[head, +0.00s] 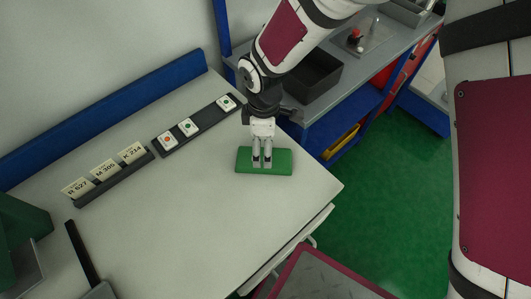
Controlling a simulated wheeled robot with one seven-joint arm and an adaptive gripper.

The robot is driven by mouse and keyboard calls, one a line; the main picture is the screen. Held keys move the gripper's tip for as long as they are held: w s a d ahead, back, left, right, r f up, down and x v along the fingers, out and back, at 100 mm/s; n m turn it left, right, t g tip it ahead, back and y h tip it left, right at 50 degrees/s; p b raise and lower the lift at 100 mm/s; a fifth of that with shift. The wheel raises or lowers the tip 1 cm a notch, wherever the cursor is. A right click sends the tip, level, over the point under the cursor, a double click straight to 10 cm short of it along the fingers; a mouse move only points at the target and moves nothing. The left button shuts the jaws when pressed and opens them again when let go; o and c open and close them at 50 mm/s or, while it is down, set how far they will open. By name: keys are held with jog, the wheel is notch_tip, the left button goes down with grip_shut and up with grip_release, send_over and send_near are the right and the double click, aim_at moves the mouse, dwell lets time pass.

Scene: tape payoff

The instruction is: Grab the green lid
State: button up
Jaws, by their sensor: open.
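The green lid (281,161) is a flat green rectangle on the light grey table, near its right corner. My gripper (262,164) points down over the middle of the lid. Its two fingers are a little apart, with green showing between and on both sides of them. The fingertips look at or just above the lid's surface; I cannot tell whether they touch it. The gripper hides part of the lid's middle.
A dark strip with several coloured tiles (188,127) and a holder with labelled cards (107,172) stand left of the lid. A blue rail (100,120) runs along the wall. A black bin (312,74) sits behind on a side bench.

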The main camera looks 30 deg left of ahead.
jog(key=f, duration=0.1)
jog(key=f+p, duration=0.1)
jog(key=s+f, duration=0.1)
jog(key=f, duration=0.1)
jog(key=shift+d, duration=0.25)
jog(key=shift+w+f, duration=0.15)
jog(key=shift+f, duration=0.45)
jog(key=c, duration=1.3)
